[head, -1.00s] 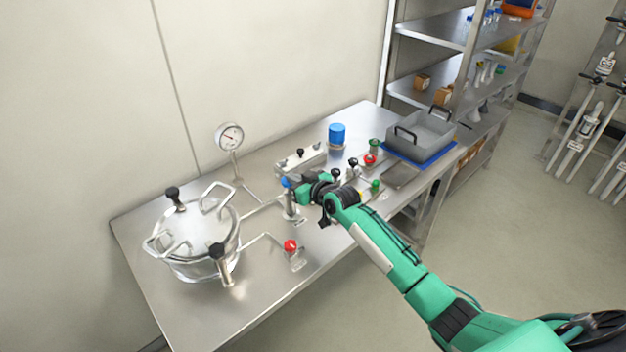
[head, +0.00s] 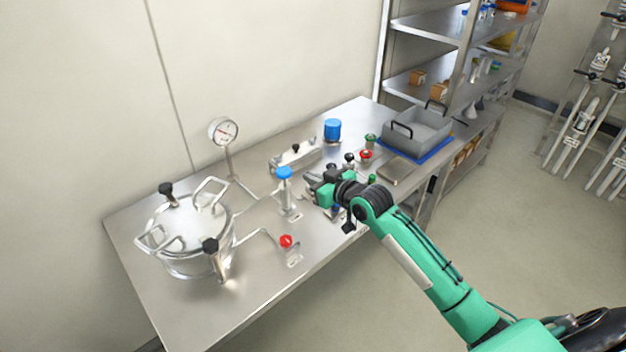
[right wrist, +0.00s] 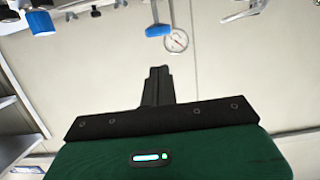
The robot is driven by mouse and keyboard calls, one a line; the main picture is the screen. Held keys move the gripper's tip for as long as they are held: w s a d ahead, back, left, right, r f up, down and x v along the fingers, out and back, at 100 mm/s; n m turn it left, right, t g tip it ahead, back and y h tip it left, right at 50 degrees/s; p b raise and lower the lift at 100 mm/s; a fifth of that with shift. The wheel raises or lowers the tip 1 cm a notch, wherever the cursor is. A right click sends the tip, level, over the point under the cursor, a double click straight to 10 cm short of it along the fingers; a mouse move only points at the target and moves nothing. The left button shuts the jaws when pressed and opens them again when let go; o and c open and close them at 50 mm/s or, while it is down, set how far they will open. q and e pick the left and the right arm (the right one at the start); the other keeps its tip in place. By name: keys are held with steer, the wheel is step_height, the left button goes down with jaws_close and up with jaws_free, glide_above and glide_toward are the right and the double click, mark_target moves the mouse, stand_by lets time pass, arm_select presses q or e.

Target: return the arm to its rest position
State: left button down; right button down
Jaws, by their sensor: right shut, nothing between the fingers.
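My right arm comes in from the lower right in the head view, green with black joints. Its gripper (head: 308,186) is over the steel table, just right of the blue-topped valve post (head: 285,190), with a small gap between them. The gripper is shut and empty. In the right wrist view its dark fingers (right wrist: 159,85) are together with nothing between them. That view shows the wall, the gauge (right wrist: 176,41) and a blue knob (right wrist: 158,30) upside down. My left gripper is not in view.
A lidded steel pot (head: 190,232) stands on the table's left, a red knob (head: 286,241) near the front edge. A pressure gauge (head: 223,131), a blue cap (head: 332,129) and a grey bin (head: 420,128) stand behind. Shelves (head: 430,85) rise at the back right. Open floor lies right.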

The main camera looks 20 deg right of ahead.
steer(key=shift+s, duration=0.1)
stand_by(0.6)
steer(key=s+a+f+g+h, duration=0.1)
steer(key=s+a+f+g, duration=0.15)
steer(key=s+f, duration=0.5)
steer(key=s+a+f+g+h, duration=0.1)
steer(key=s+a+f+g, duration=0.3)
steer(key=s, duration=0.6)
steer(key=s+d+f+m+g+h, duration=0.1)
steer(key=s+f+g, duration=0.1)
steer(key=s, duration=0.9)
steer(key=s+d+f+m+g+h, duration=0.1)
steer(key=s+d+f+g+h, duration=0.1)
steer(key=s, duration=0.9)
step_height(320, 180, down, 33)
steer(key=s+g, duration=0.2)
steer(key=s+d+f, duration=0.3)
steer(key=s+f, duration=1.5)
steer(key=shift+d+f+g+b, duration=0.15)
steer(key=shift+g+b, duration=0.2)
steer(key=shift+b, duration=0.05)
